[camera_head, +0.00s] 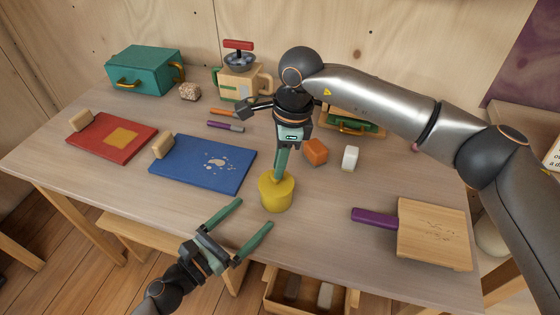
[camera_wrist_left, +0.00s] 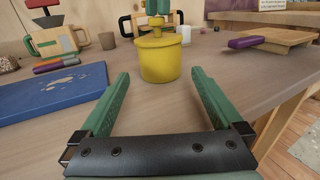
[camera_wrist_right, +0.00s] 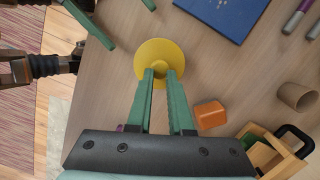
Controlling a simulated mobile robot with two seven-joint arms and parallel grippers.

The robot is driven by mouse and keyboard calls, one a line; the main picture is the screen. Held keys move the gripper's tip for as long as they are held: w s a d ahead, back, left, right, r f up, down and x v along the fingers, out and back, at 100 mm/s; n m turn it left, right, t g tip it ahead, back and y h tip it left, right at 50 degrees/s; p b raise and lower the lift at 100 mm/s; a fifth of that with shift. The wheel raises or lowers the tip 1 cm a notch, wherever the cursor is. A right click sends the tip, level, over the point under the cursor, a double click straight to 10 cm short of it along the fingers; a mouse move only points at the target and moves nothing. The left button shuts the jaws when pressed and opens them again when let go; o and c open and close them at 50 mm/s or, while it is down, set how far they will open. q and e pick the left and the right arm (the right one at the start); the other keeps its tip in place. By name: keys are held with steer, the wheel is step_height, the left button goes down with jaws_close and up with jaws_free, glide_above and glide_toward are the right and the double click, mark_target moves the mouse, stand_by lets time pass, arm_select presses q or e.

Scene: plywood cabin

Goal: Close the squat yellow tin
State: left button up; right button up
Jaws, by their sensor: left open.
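The squat yellow tin (camera_head: 276,195) stands upright near the front edge of the table. In the left wrist view the tin (camera_wrist_left: 160,64) has its yellow lid (camera_wrist_left: 158,40) on top, level, with no clear gap at the rim. My right gripper (camera_head: 278,178) points down from above and is shut on the lid's knob; its fingers hide most of the knob. In the right wrist view the lid (camera_wrist_right: 158,52) is a round disc at the fingertips. My left gripper (camera_head: 256,212) is open and empty, in front of the tin, its fingers pointing towards it without touching.
A blue board (camera_head: 203,164) and a red board (camera_head: 112,136) lie left of the tin. An orange block (camera_head: 316,152) and a white block (camera_head: 350,158) stand behind it. A cutting board (camera_head: 433,233) lies right. An open drawer (camera_head: 305,293) sits below the front edge.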

mark_target(264, 194)
arm_select(q)
step_height(264, 194, up, 4)
steer(key=p, duration=0.3)
steer(key=shift+f, duration=0.25)
arm_select(e)
step_height(264, 194, up, 6)
steer(key=shift+d, duration=0.45)
arm_select(q)
steer(key=shift+f, duration=0.1)
